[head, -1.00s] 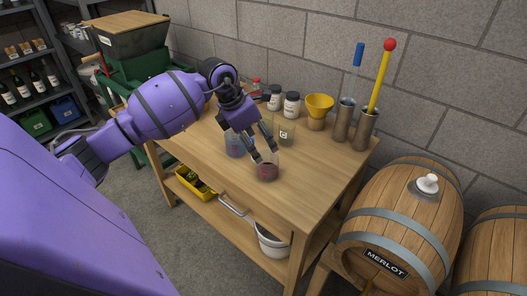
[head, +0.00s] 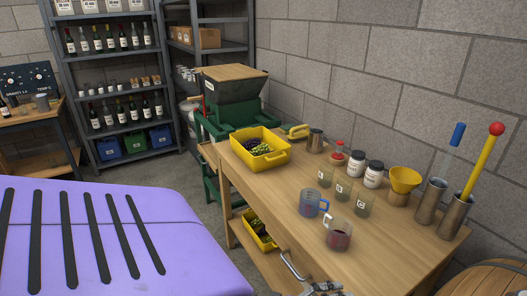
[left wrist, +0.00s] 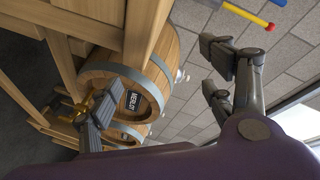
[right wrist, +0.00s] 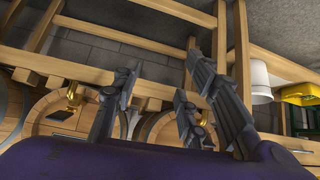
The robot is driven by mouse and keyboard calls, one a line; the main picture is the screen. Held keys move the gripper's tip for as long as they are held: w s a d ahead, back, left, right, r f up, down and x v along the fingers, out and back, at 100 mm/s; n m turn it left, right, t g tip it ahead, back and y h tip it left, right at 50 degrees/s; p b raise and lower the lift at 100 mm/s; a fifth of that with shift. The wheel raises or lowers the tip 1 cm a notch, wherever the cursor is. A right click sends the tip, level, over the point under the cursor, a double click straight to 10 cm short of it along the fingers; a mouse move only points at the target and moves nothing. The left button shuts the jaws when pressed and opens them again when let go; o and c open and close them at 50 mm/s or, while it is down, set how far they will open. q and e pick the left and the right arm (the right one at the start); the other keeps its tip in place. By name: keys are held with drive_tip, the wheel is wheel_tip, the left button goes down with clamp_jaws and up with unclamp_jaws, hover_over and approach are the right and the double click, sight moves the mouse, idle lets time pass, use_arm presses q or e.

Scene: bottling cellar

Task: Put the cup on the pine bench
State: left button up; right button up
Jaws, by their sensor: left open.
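A clear handled cup with dark red contents (head: 338,236) stands upright on the light wooden bench (head: 395,262), near its front edge. A bluish handled cup (head: 311,204) stands just behind it. Three labelled glasses, among them the middle glass (head: 343,188), stand farther back. My left gripper (left wrist: 158,93) is open and empty, with barrels and bench legs beyond it. My right gripper (right wrist: 155,110) is open and empty, low, facing the bench frame and barrels. A grey gripper part shows at the bottom edge of the head view; I cannot tell whose.
A barrel (head: 490,281) stands at the right. The bench's front right is clear. Bottle shelves (head: 112,85) stand at the far left.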

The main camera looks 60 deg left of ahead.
use_arm(q)
drive_tip(key=s+f+n+g+y, duration=0.6)
drive_tip(key=s+f+n, duration=1)
drive_tip(key=s, duration=0.6)
drive_tip(key=shift+d+f+g+y, duration=0.4)
drive_tip(key=shift+f+g, duration=0.2)
drive_tip(key=shift+f, duration=0.15)
drive_tip(key=r+p, duration=0.1)
drive_tip(key=w+r, duration=0.1)
drive_tip(key=p, duration=0.1)
drive_tip(key=shift+w+d+r+p, duration=0.2)
drive_tip(key=shift+d+r+p, duration=0.1)
drive_tip(key=shift+r, duration=0.1)
use_arm(e)
drive_tip(key=w+r, duration=0.2)
drive_tip(key=r, duration=0.1)
drive_tip(key=shift+w+a+r, duration=0.1)
drive_tip(key=shift+w+a, duration=0.05)
